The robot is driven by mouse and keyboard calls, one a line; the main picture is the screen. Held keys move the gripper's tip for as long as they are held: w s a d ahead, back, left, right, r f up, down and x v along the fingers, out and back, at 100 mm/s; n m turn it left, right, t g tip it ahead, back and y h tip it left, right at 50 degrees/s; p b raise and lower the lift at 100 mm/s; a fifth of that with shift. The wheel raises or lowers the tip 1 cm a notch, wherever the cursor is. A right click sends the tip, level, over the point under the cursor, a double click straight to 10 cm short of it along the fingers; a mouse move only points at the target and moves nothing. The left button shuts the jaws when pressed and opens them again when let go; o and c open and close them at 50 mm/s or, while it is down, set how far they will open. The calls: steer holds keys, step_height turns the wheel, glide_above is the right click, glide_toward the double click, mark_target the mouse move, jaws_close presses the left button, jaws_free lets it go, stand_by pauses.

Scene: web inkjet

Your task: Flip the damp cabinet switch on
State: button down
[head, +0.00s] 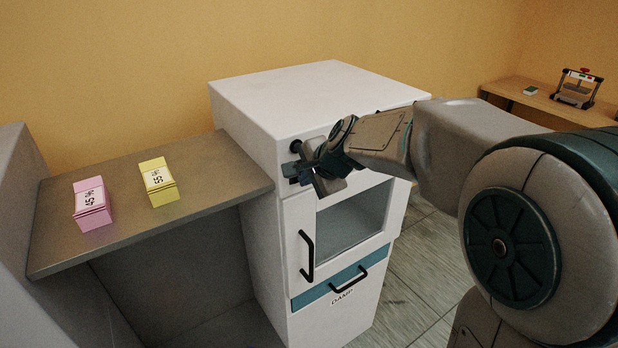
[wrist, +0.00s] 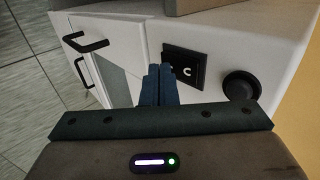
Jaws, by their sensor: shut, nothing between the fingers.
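The damp cabinet (head: 300,90) is a white box with a glass door and a lower drawer marked DAMP. It also shows in the wrist view (wrist: 125,28). Its switch (wrist: 184,68) is a black rocker panel with a white mark, on the upper front beside a round black knob (wrist: 241,86). In the head view the knob (head: 296,146) shows left of my gripper, which covers much of the switch area. My gripper (wrist: 160,70) is shut and empty, its fingertips close to the left edge of the switch. I cannot tell whether they touch it.
The glass door has a black handle (head: 307,256) and the drawer has another (head: 348,285). A grey shelf (head: 120,232) at left holds a pink pack (head: 92,203) and a yellow pack (head: 159,182). A wooden table (head: 520,96) with a small press (head: 577,88) stands far right.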

steer(key=shift+w+f+b, duration=0.1)
steer(key=shift+f+b, duration=0.25)
steer(key=shift+b, duration=0.6)
steer(key=shift+r, duration=0.3)
steer(key=shift+r+p, duration=0.75)
steer(key=shift+r, duration=0.1)
